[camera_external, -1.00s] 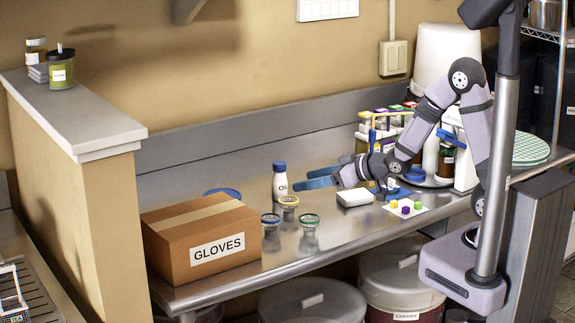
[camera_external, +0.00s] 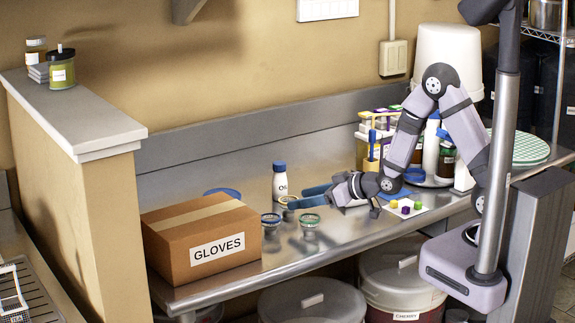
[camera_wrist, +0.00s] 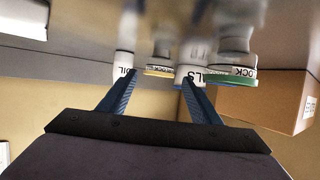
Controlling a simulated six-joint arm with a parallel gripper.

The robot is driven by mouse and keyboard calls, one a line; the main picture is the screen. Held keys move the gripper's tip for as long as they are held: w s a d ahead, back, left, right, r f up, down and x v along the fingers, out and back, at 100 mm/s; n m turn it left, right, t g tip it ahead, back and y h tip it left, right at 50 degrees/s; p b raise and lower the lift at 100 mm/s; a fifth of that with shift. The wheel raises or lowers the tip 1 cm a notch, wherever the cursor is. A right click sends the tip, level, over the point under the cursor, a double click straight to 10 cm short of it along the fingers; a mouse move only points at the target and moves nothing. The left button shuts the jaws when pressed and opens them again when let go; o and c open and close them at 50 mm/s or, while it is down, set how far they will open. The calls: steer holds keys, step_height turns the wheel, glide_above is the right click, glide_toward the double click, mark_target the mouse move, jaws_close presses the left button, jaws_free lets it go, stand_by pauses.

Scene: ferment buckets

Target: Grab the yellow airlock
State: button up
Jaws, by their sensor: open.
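The yellow airlock (camera_external: 286,200) is a small clear cup with a yellow rim on the steel counter. In the external view my gripper (camera_external: 297,198) is just right of it, and a blue finger partly hides it. In the wrist view the yellow airlock (camera_wrist: 159,71) appears upside down, ahead and between the two open fingertips (camera_wrist: 158,82). The jaws are open and empty; I cannot tell the exact gap to the airlock. A green-rimmed airlock (camera_external: 309,221) stands in front, also seen in the wrist view (camera_wrist: 232,76). A blue-rimmed airlock (camera_external: 270,221) stands to the left.
A white bottle with a blue cap (camera_external: 279,181) stands behind the yellow airlock. A cardboard GLOVES box (camera_external: 200,240) is at the left. Coloured cubes on a white card (camera_external: 412,212) and a bottle rack lie right. Bare counter (camera_external: 345,240) shows in front.

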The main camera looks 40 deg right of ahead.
mark_target(283, 201)
steer(key=shift+p+x, duration=0.9)
steer(key=shift+x, duration=1.75)
steer(key=shift+d, duration=0.1)
steer(key=shift+c, duration=0.2)
steer(key=c, duration=1.1)
